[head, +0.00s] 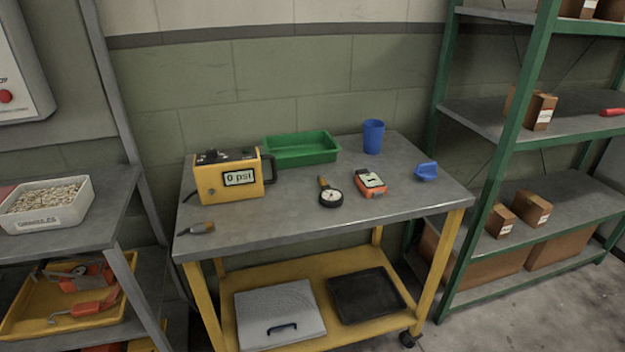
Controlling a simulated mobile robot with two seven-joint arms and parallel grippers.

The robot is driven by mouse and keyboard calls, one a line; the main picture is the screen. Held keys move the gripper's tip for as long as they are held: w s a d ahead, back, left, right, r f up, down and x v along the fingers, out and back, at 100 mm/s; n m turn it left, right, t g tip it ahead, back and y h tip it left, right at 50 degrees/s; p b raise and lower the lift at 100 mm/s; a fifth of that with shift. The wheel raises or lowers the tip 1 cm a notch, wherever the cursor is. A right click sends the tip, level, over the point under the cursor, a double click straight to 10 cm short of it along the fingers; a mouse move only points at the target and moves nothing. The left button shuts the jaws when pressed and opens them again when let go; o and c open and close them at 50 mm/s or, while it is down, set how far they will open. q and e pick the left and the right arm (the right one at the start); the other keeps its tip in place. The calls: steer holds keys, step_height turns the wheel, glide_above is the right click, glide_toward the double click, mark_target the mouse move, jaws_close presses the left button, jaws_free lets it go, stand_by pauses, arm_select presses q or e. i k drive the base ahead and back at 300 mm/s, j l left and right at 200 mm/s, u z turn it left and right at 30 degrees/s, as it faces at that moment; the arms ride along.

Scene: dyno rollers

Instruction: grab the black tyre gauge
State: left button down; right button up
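The black tyre gauge (331,198) lies on the grey top of the yellow-legged cart (290,226), near the middle. It has a round white dial in a black rim, and a brownish-yellow stem points away toward the back. An orange and white handheld device (370,184) lies just to its right, a small gap apart. Neither of my grippers shows in the head view.
A yellow psi box (229,190) and green tray (300,149) stand behind left. A blue cup (373,136), a blue scoop-like item (426,172) and a small brush-like item (197,228) are also on top. Shelves flank the cart. The front middle is clear.

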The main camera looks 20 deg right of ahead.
mark_target(329, 197)
steer(key=i+l, duration=0.1)
steer(key=l, duration=0.5)
steer(key=i+l, duration=0.1)
steer(key=l, duration=0.5)
steer(key=i+l+u, duration=0.1)
steer(key=l, duration=0.5)
